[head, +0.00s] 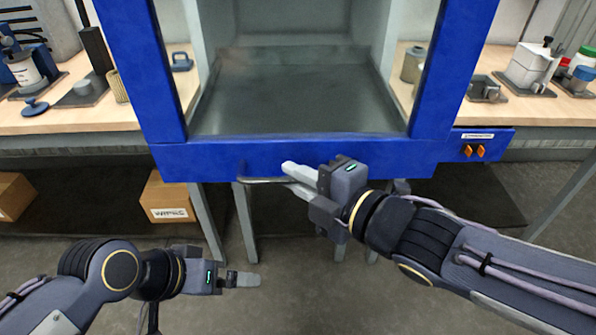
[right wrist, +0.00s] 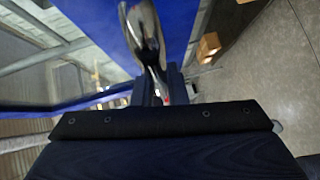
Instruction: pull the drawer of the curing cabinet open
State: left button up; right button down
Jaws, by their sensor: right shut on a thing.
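The blue curing cabinet (head: 167,75) stands in front of me, with a grey metal floor inside its frame. A blue front panel (head: 215,160) runs across its lower edge and carries a metal bar handle (head: 258,181). My right gripper (head: 303,178) is shut on the handle, covering its right part. In the right wrist view the shiny handle (right wrist: 143,35) runs into the jaws of the gripper (right wrist: 157,88). My left gripper (head: 240,279) hangs low at the left, apart from the cabinet; its finger gap cannot be made out.
Wooden benches flank the cabinet, the left one (head: 70,122) holding cups and tools. The right bench (head: 535,112) holds jars and small devices. A cardboard box (head: 168,200) sits on a low shelf behind metal legs. The floor (head: 290,300) between my arms is clear.

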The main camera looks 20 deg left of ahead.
jog(key=shift+s+d, duration=0.1)
jog(key=shift+s, duration=0.3)
jog(key=c, duration=1.5)
grip_release()
jog(key=shift+o, duration=0.2)
jog(key=shift+d+r, duration=0.1)
jog(key=shift+d, duration=0.1)
jog(key=f+p+v, duration=0.1)
jog(key=p+v, duration=0.3)
jog(key=v, duration=0.3)
jog(key=shift+s+d+r+p, duration=0.2)
jog(key=shift+r+p, duration=0.15)
jog(key=shift+r, duration=0.05)
